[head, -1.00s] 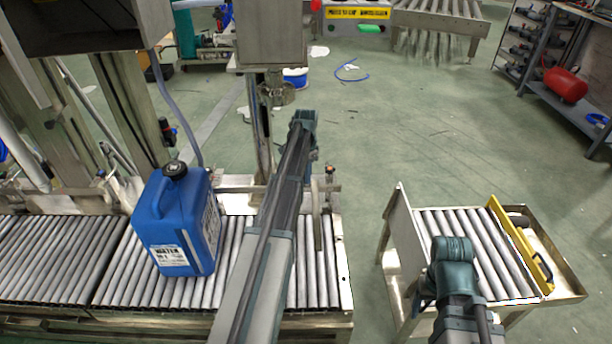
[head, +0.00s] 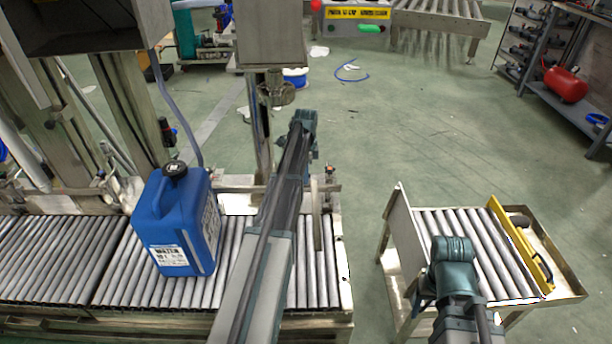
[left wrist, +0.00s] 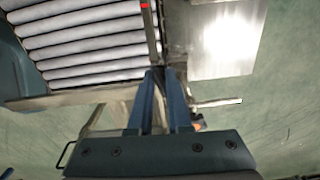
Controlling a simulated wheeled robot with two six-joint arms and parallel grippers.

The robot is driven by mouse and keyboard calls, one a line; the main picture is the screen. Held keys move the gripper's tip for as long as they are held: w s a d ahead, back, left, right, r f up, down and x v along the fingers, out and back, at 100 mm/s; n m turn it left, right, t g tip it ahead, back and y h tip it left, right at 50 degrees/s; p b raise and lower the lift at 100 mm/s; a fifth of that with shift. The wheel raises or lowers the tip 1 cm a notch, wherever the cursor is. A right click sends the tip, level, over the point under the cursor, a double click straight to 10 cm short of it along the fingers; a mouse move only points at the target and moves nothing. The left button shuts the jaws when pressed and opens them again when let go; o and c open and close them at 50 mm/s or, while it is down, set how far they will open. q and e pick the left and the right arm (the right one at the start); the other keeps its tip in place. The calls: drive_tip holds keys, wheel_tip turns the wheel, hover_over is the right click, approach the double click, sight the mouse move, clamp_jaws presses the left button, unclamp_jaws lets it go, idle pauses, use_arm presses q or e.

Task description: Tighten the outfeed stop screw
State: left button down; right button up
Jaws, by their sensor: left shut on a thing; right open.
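The outfeed roller conveyor (head: 231,262) carries a blue jug (head: 178,222) standing upright. A thin upright stop plate (head: 316,215) is at the conveyor's right end, with a small dark fitting (head: 331,173) behind it. My left arm reaches over this end and hides its gripper in the head view. In the left wrist view my left gripper (left wrist: 160,74) has its blue fingers close together at the end of a narrow bar (left wrist: 150,34), shut on a small part there, seemingly the stop screw, mostly hidden. My right gripper (head: 453,255) is at the small roller cart, its fingers hard to see.
The roller cart (head: 400,225) with a yellow bar (head: 519,247) stands to the right. A gap of green floor lies between it and the conveyor. A filling head (head: 276,92) hangs behind my left arm. A shelf with a red tank (head: 566,85) is at far right.

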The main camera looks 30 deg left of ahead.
use_arm(q)
drive_tip(key=shift+s+d+m, duration=0.1)
drive_tip(key=shift+s+m, duration=0.05)
drive_tip(key=shift+m, duration=0.65)
drive_tip(key=shift+m, duration=0.4)
drive_tip(key=c, duration=1)
unclamp_jaws()
drive_tip(key=shift+o, duration=0.2)
